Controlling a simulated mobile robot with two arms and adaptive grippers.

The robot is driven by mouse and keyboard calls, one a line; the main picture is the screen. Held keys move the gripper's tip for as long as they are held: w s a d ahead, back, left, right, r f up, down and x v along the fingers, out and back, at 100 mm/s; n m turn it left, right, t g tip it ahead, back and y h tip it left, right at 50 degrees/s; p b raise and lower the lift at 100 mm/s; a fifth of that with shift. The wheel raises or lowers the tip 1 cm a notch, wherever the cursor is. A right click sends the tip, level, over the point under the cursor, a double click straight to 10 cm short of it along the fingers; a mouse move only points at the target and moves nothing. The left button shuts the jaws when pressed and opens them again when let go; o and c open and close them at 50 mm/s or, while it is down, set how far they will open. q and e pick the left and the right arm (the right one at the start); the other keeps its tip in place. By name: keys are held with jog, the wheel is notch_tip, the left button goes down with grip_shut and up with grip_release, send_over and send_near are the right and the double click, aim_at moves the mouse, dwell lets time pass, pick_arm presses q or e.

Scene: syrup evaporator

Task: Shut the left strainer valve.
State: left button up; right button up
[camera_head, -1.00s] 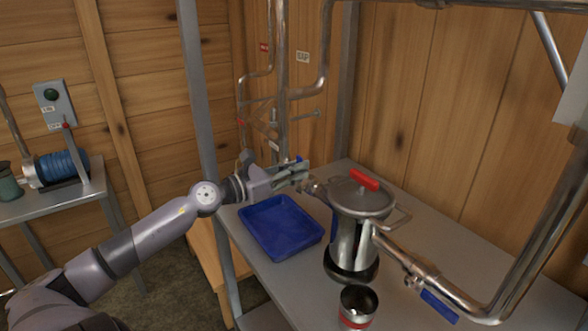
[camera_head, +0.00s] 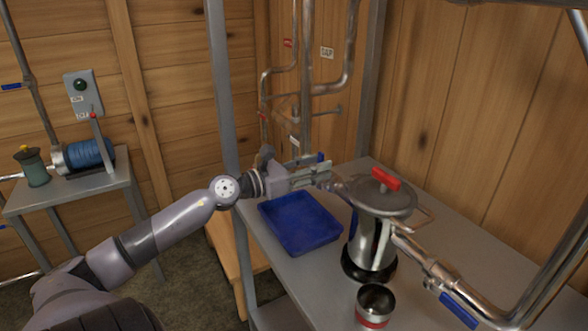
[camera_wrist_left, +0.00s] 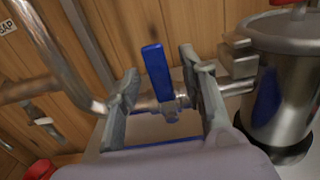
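The strainer (camera_head: 372,236) is a steel canister with a red-handled lid on the shelf. The left valve's blue lever (camera_wrist_left: 157,74) stands upright in the left wrist view, across the short pipe left of the strainer. In the head view only a bit of blue (camera_head: 320,157) shows behind my gripper. My left gripper (camera_head: 328,174) is open around the valve. In the wrist view its fingers (camera_wrist_left: 158,88) stand on both sides of the lever, with gaps visible. The strainer's other blue lever (camera_head: 458,310) lies along the pipe at right. My right gripper is not in view.
A blue tray (camera_head: 300,222) lies on the shelf (camera_head: 288,290) below my left gripper. A steel cup with a red band (camera_head: 374,306) stands in front of the strainer. Upright pipes rise behind the gripper. A grey post (camera_head: 222,90) stands close to my left arm.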

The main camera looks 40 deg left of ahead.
pick_arm(q)
jog(key=v, duration=1.1)
jog(key=shift+s, duration=0.25)
jog(key=shift+a, duration=0.1)
